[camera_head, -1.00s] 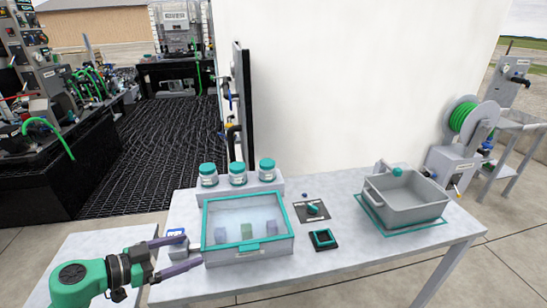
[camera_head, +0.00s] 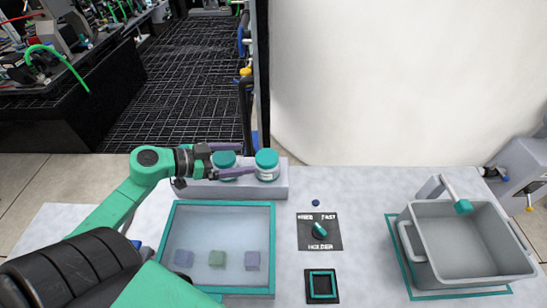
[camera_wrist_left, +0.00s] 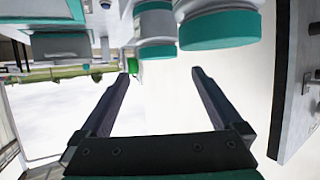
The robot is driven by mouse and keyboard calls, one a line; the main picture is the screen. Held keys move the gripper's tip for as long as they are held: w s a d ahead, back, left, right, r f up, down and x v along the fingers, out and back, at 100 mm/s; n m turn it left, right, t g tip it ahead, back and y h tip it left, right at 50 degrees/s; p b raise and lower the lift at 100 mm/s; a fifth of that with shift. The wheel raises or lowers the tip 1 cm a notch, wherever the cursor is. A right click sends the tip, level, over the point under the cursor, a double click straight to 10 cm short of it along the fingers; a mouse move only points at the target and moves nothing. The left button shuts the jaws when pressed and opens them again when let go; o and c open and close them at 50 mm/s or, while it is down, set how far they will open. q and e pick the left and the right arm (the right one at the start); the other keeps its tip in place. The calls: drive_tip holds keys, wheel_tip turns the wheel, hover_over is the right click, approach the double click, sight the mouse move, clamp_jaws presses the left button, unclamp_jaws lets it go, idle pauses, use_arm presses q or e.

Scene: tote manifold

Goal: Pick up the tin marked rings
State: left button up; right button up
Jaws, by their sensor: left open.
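Two tins with teal lids show in the head view, a middle one (camera_head: 224,160) and a right one (camera_head: 267,163), on a pale raised ledge (camera_head: 278,186). A tin at the ledge's left end is not visible, where my arm crosses. I cannot read any tin's marking. My left gripper (camera_head: 248,160) is open over the middle tin in the head view, its fingers pointing right. In the left wrist view the open fingers (camera_wrist_left: 160,75) have nothing between them; two teal-lidded tins (camera_wrist_left: 153,28) (camera_wrist_left: 222,28) show upside down beyond them. My right gripper is not in view.
A grey bin (camera_head: 405,240) stands at the right. A white wall rises behind.

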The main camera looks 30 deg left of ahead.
sight(268, 157)
use_arm(q)
drive_tip(key=x, duration=1)
drive_tip(key=shift+w+d+f, duration=0.1)
drive_tip(key=shift+w+d, duration=0.15)
drive_tip(key=shift+d, duration=0.1)
drive_tip(key=shift+w+d+f, duration=0.25)
drive_tip(key=shift+w, duration=0.1)
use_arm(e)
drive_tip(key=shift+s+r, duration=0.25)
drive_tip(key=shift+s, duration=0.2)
use_arm(q)
drive_tip(key=c, duration=1.2)
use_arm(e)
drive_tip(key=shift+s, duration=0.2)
